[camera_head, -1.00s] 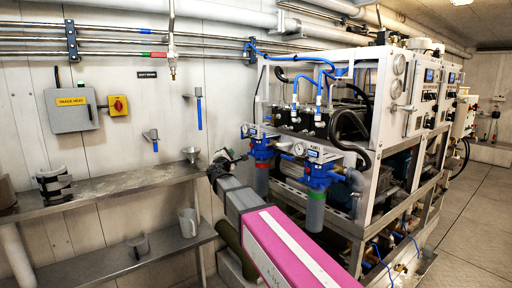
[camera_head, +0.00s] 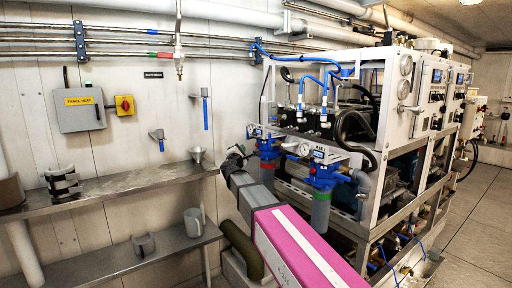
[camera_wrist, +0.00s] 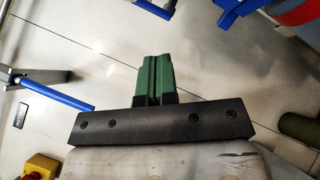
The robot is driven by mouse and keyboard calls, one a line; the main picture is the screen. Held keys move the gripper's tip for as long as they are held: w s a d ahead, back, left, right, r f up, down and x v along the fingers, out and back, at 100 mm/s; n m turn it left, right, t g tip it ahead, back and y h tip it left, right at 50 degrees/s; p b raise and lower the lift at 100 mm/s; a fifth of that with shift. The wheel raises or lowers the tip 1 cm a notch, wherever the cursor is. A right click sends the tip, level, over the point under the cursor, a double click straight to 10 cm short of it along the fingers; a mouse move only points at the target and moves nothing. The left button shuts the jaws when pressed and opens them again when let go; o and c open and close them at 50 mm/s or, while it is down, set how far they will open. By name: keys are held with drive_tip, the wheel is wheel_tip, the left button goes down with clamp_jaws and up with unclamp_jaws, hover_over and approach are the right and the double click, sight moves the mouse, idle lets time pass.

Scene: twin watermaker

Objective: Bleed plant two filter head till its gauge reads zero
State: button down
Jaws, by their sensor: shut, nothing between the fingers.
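Two blue filter heads hang at the front of the white-framed rack in the head view: a left one (camera_head: 267,150) and a right one (camera_head: 325,174) with a grey-green bowl below. A round white gauge (camera_head: 304,150) sits between them. Its needle is too small to read, and so is the nearby label, so I cannot tell which plant each belongs to. My gripper (camera_head: 236,153) is just left of the left head, apparently apart from it. In the wrist view my gripper's green fingers (camera_wrist: 151,78) are together, with nothing between them.
Blue-handled wall valves (camera_head: 159,138) and a steel shelf (camera_head: 120,184) with a funnel are on the left. A grey trace heat box (camera_head: 78,110) is on the wall. A blue lever (camera_wrist: 52,93) shows in the wrist view. Open floor (camera_head: 475,220) lies right of the rack.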

drive_tip(key=shift+w+d, duration=0.6)
drive_tip(key=shift+d, duration=0.3)
drive_tip(key=shift+w+d, duration=0.6)
drive_tip(key=shift+d, duration=0.3)
drive_tip(key=shift+d, duration=0.1)
idle(0.7)
drive_tip(key=shift+w+d, duration=0.25)
drive_tip(key=shift+d, duration=0.05)
drive_tip(key=shift+w+d, duration=0.25)
drive_tip(key=shift+d, duration=0.15)
idle(2.4)
drive_tip(key=shift+s+a, duration=0.1)
drive_tip(key=shift+a, duration=0.05)
idle(0.7)
drive_tip(key=shift+s+a, duration=0.4)
drive_tip(key=shift+a, duration=0.2)
drive_tip(key=shift+s+a, duration=0.7)
drive_tip(key=shift+a, duration=0.35)
drive_tip(key=shift+s+a, duration=0.7)
drive_tip(key=shift+a, duration=0.35)
